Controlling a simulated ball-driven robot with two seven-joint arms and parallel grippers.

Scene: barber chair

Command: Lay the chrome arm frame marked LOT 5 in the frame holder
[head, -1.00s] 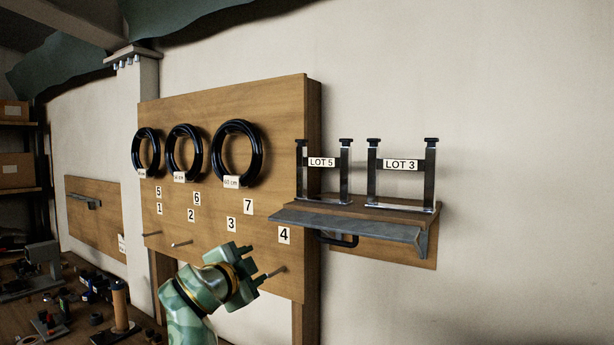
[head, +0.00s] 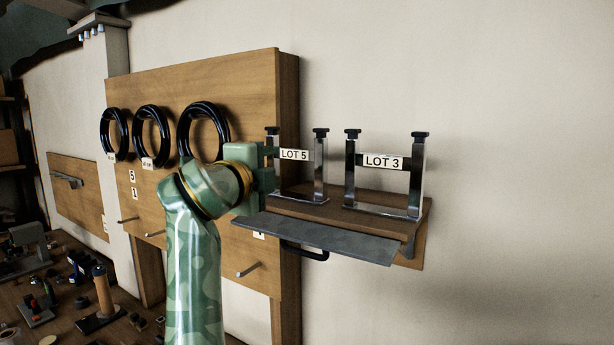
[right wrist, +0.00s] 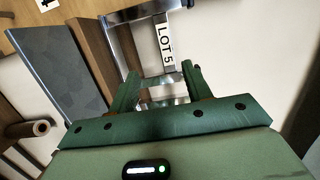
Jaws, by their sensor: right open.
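The chrome arm frame marked LOT 5 (head: 319,172) stands upright on a wooden wall shelf (head: 380,203), a U shape with black-capped posts and a labelled crossbar. My right gripper (head: 264,178) is at its left side in the head view and hides part of its left post. In the right wrist view, the LOT 5 frame (right wrist: 166,46) lies ahead of my open right gripper (right wrist: 162,88). Chrome shows between the two fingers; I cannot tell whether they touch it. My left gripper is out of view. I cannot identify the frame holder for sure.
A similar LOT 3 frame (head: 415,185) stands close to the right. A grey sloping plate (head: 320,238) juts out below the shelf front. Black rings (head: 152,137) hang on the wooden board (head: 250,90), with pegs (head: 247,270) below. A cluttered bench (head: 60,310) is at lower left.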

